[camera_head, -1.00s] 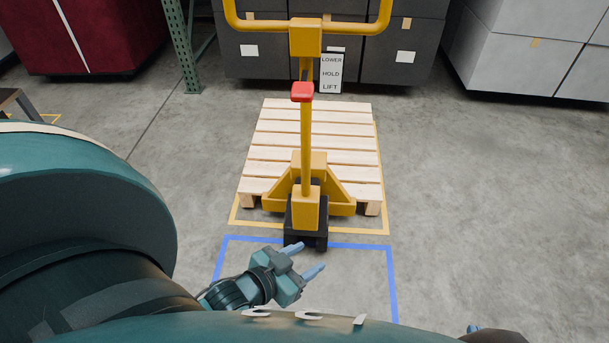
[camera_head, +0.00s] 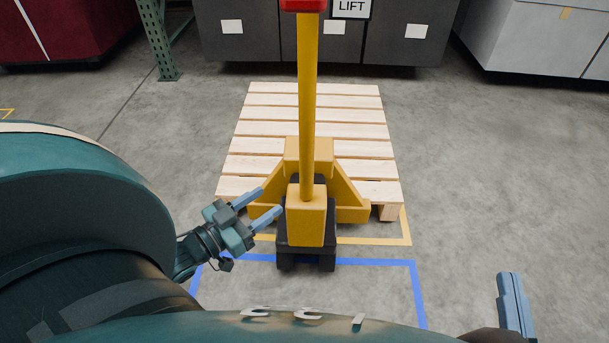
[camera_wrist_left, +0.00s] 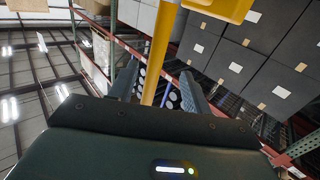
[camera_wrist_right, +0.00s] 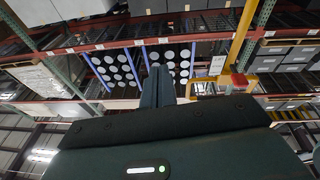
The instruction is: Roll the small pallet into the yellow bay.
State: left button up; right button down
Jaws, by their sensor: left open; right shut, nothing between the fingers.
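The small slatted wooden pallet (camera_head: 315,115) lies on the floor, its near edge by the yellow floor outline (camera_head: 372,241). A yellow pallet jack (camera_head: 306,215) stands at its near side; its forks are hidden. The jack's upright yellow pole (camera_head: 308,110) carries a red part (camera_head: 303,4) at the top picture edge. My left gripper (camera_head: 272,199) is open, just left of the jack's lower body, with no visible hold on it. In the left wrist view the yellow pole (camera_wrist_left: 160,60) shows between the finger directions. My right gripper (camera_head: 512,300) is shut and empty at the lower right.
A blue floor outline (camera_head: 390,263) lies in front of the jack. White totes (camera_head: 530,45) stand at the right. Floor on both sides of the pallet is clear.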

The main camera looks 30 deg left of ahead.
aim_at(301, 179)
pick_arm(q)
jog(key=b+x, duration=0.2)
jog(key=x, duration=0.4)
jog(key=shift+w+d+f, duration=0.1)
jog(key=shift+d, duration=0.1)
jog(key=b+x, duration=0.2)
jog(key=x, duration=0.3)
jog(key=shift+w, duration=0.2)
jog(key=shift+w+d, duration=0.15)
jog(key=shift+w, duration=0.35)
pick_arm(e)
jog(key=shift+w+r+n+t+y, duration=0.25)
jog(key=shift+r+n+t+y, duration=0.2)
jog(key=shift+r+y, duration=0.3)
jog(key=shift+w+r+n+t+y, duration=0.2)
jog(key=shift+r+n+t+y, duration=0.15)
jog(key=shift+r+n+y, duration=0.35)
pick_arm(q)
jog(key=shift+c, duration=0.4)
pick_arm(e)
jog(key=shift+r, duration=0.15)
pick_arm(q)
grip_shut()
